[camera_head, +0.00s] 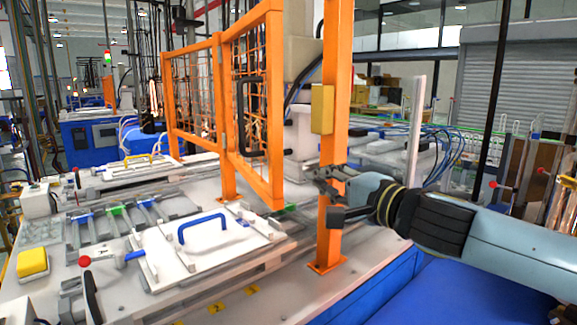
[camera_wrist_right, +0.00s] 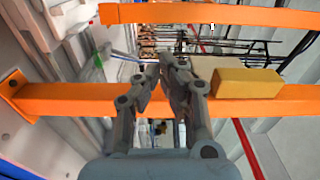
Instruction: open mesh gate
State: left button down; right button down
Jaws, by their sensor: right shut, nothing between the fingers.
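The mesh gate (camera_head: 250,110) has an orange frame with wire mesh and a black handle (camera_head: 254,117). It stands at an angle, with a gap between its near edge and the orange post (camera_head: 334,190) on its right. A yellow box (camera_head: 322,108) is fixed to that post and also shows in the right wrist view (camera_wrist_right: 248,83). My right gripper (camera_head: 322,182) is shut and empty, beside the post below the yellow box. In the right wrist view its fingertips (camera_wrist_right: 166,64) overlap the post, with another orange bar beyond; contact cannot be told. My left gripper is out of view.
A white worktable (camera_head: 150,300) carries a plate with a blue handle (camera_head: 202,228), clamps and a yellow button box (camera_head: 32,263). A fixed mesh panel (camera_head: 194,98) adjoins the gate on the left. Blue cabinet surfaces (camera_head: 440,295) lie below my right arm.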

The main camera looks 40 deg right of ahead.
jog(key=w, duration=1)
jog(key=shift+w+a+r, duration=0.15)
jog(key=shift+a, duration=0.2)
